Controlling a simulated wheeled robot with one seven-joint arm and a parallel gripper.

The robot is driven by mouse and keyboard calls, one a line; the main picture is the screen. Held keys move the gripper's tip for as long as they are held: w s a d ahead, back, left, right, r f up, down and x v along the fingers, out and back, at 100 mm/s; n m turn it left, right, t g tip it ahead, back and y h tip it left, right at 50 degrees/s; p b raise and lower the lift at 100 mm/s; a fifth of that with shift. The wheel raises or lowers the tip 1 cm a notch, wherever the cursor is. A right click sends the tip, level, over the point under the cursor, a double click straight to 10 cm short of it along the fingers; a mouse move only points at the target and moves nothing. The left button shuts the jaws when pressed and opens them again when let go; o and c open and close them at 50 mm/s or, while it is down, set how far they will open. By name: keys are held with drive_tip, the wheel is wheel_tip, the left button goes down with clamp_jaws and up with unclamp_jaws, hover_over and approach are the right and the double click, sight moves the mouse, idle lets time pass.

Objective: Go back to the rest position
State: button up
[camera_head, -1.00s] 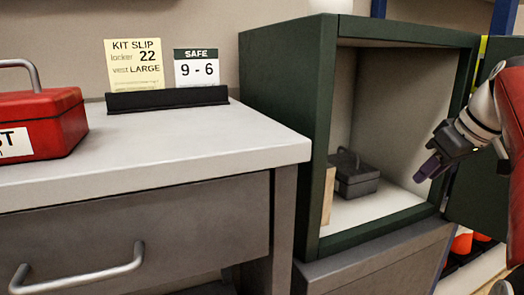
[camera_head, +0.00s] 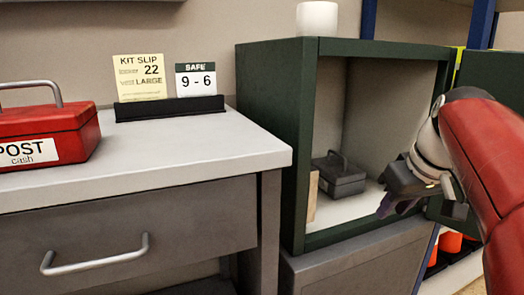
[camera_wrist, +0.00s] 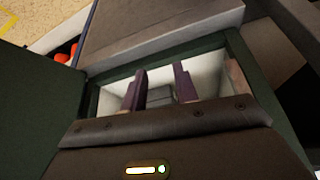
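My gripper (camera_head: 392,203) is in front of the right side of the open safe (camera_head: 306,140), by its front opening. In the wrist view its two dark purple fingers (camera_wrist: 160,78) are apart, with nothing seen held between them. The safe is a dark green box with its door (camera_head: 490,85) swung open to the right. A grey cash box with a handle (camera_head: 340,178) sits on the safe's pale floor. In the wrist view the grey box (camera_wrist: 160,97) shows beyond the fingers, inside the safe.
A tan block (camera_head: 312,195) stands at the safe's left inner wall. A desk (camera_head: 190,150) with a closed drawer (camera_head: 190,225) carries a red POST cash box (camera_head: 45,130) and a slip holder (camera_head: 170,108). A white cylinder (camera_head: 317,18) stands on the safe. Orange items (camera_head: 450,242) sit low right.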

drive_tip(key=s+a+f+m+p, duration=0.1)
drive_tip(key=s+a+f+p, duration=0.2)
drive_tip(key=s, duration=0.4)
drive_tip(key=s+a+f+m+h+p, duration=0.1)
drive_tip(key=s+a+f+p, duration=0.1)
drive_tip(key=s+a+f, duration=0.4)
drive_tip(key=shift+s+f+m+t+p, duration=0.3)
drive_tip(key=shift+s+f+t+p, duration=0.1)
drive_tip(key=shift+s+f, duration=0.35)
drive_tip(key=shift+s+r, duration=0.1)
